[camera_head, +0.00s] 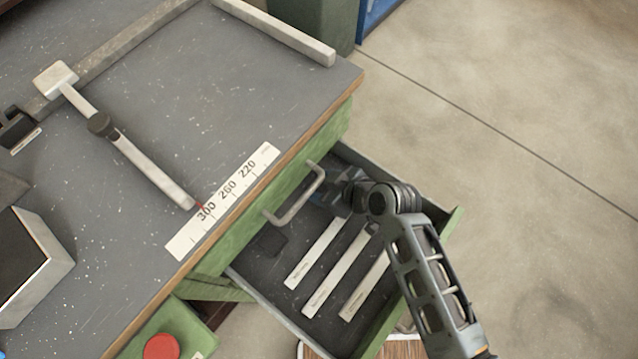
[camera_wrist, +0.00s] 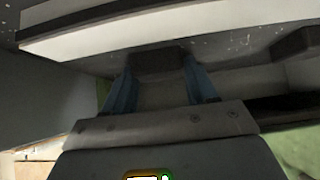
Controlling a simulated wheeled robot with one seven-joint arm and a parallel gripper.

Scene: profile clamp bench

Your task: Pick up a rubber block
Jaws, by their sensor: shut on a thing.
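My gripper (camera_head: 345,195) reaches down into the open drawer (camera_head: 255,283), near its back corner under the handle side. In the wrist view my gripper (camera_wrist: 161,82) has its blue fingers on either side of a dark rubber block (camera_wrist: 158,60) and is shut on it. In the head view the held block is hidden by the gripper and arm. Whether it touches the drawer floor I cannot tell. A second dark rubber block (camera_head: 272,241) lies in the drawer near the front left; a dark block also shows at the right in the wrist view (camera_wrist: 297,45).
Three pale labelled strips (camera_head: 340,272) lie in the drawer. The drawer handle (camera_head: 297,200) and bench edge stand close beside my gripper. On the bench are a scale plate (camera_head: 222,203) and a clamp arm (camera_head: 150,168). A red button (camera_head: 161,346) sits at the lower left.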

